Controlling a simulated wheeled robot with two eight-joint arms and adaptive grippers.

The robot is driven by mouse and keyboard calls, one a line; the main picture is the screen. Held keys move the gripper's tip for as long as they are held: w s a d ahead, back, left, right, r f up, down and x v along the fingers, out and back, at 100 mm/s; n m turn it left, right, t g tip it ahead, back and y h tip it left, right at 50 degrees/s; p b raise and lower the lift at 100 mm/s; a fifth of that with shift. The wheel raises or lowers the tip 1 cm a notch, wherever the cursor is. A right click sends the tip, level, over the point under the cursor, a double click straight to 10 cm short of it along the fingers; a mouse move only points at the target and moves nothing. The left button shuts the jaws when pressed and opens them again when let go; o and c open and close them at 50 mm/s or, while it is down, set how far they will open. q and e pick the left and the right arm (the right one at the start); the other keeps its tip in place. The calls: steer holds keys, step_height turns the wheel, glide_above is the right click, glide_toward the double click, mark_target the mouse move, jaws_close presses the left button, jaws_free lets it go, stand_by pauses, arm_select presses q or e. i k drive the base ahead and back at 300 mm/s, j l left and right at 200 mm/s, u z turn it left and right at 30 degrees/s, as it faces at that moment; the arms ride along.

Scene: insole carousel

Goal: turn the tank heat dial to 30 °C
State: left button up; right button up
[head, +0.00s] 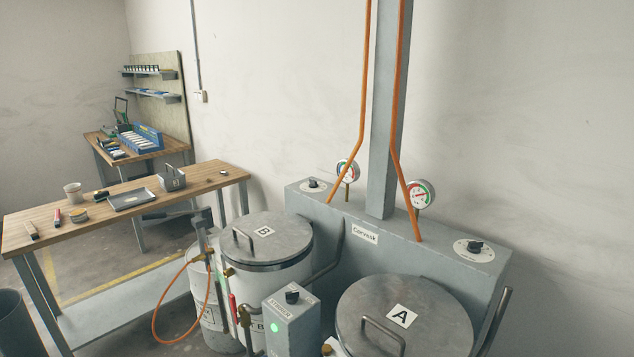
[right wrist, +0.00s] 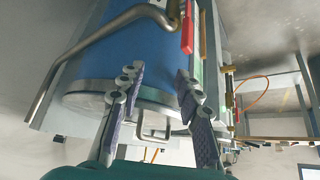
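On the grey Corvask unit (head: 363,251), a black dial knob on a round white plate (head: 475,247) sits at the right, behind tank A (head: 402,318). A similar dial (head: 313,185) sits at the left, behind tank B (head: 267,238). Their scale marks are too small to read. A third black knob (head: 292,295) is on a small grey box with a lit green light. My right gripper (right wrist: 158,88) shows in the right wrist view, its fingers spread and empty, in front of a blue-bodied tank (right wrist: 150,60). Neither gripper shows in the head view.
Two round gauges (head: 420,194) and orange cables rise near a grey post (head: 385,120). A bent metal pipe (right wrist: 85,45) crosses the right wrist view. An orange hose (head: 154,315) hangs left of the tanks. A wooden workbench (head: 130,183) stands at the left.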

mark_target(313, 184)
steer(key=j+z, duration=0.1)
steer(key=z, duration=0.35)
steer(key=i+j+z, duration=0.1)
steer(key=z, duration=0.3)
steer(key=j+z, duration=0.15)
steer(key=z, duration=0.3)
steer(key=j+z, duration=0.2)
steer(key=j, duration=0.25)
steer(key=j+z, duration=0.2)
steer(key=j, duration=0.25)
steer(key=k+j+z, duration=0.2)
steer(key=j, duration=0.2)
steer(key=j+z, duration=0.2)
steer(key=j, duration=0.25)
steer(key=k+j+z, duration=0.2)
steer(key=j, duration=0.15)
steer(key=k+j+z, duration=0.2)
steer(key=j, duration=0.2)
